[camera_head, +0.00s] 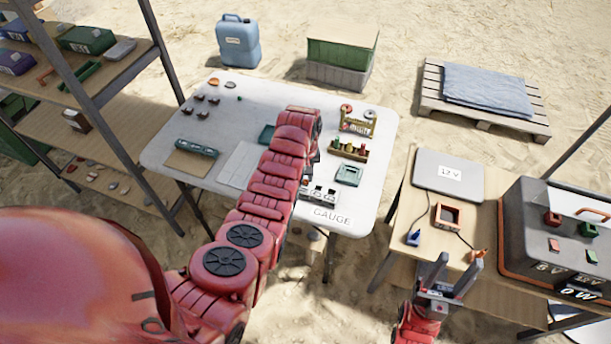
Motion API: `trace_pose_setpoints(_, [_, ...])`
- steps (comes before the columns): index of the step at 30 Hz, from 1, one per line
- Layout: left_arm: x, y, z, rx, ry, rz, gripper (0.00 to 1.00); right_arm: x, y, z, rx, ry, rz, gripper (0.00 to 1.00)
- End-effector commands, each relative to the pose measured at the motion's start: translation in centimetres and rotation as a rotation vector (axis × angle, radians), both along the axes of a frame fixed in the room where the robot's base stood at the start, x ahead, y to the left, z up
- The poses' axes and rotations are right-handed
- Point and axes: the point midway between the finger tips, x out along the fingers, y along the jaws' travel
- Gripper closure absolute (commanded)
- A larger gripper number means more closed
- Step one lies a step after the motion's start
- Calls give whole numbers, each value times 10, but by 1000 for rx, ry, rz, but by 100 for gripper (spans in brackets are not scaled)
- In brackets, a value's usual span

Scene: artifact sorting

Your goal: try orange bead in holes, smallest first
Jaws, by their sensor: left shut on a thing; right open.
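The white gauge block (331,203) with a row of dark round holes stands near the front right of the white table, behind the "GAUGE" label (332,217). My red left arm reaches over the table and bends down beside the gauge. My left gripper (307,178) is at the gauge's left end, mostly hidden by the arm. It is shut on the orange bead, of which only a small orange spot shows. I cannot tell whether the bead touches a hole. My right gripper (454,274) is open and empty, fingers up, in front of the side table.
Right of the arm are a teal tray (349,174), a rack of coloured pieces (349,150) and a wooden stand (357,124). Small brown pieces (201,98) lie at the left.

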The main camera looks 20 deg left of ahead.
Motion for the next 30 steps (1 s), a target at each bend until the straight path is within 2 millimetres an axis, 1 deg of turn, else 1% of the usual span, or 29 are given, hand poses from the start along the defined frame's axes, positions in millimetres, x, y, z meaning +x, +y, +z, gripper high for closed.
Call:
trace_pose_setpoints(8, [0, 0, 0, 0, -1, 0, 100, 0, 0, 0, 0, 0, 0, 50])
trace_pose_setpoints(9, [0, 0, 0, 0, -1, 0, 74, 0, 0, 0, 0, 0, 0, 50])
trace_pose_setpoints(11, [0, 0, 0, 0, -1, 0, 63, 0, 0, 0, 0, 0, 0, 50])
trace_pose_setpoints(12, [0, 0, 0, 0, -1, 0, 56, 0, 0, 0, 0, 0, 0, 50])
trace_pose_setpoints(15, [0, 0, 0, 0, -1, 0, 41, 0, 0, 0, 0, 0, 0, 50])
trace_pose_setpoints(21, [0, 0, 0, 0, -1, 0, 41, 0, 0, 0, 0, 0, 0, 50])
trace_pose_setpoints(25, [0, 0, 0, 0, -1, 0, 17, 0, 0, 0, 0, 0, 0, 50])
trace_pose_setpoints(26, [0, 0, 0, 0, -1, 0, 16, 0, 0, 0, 0, 0, 0, 50])
trace_pose_setpoints(30, [0, 0, 0, 0, -1, 0, 16, 0, 0, 0, 0, 0, 0, 50])
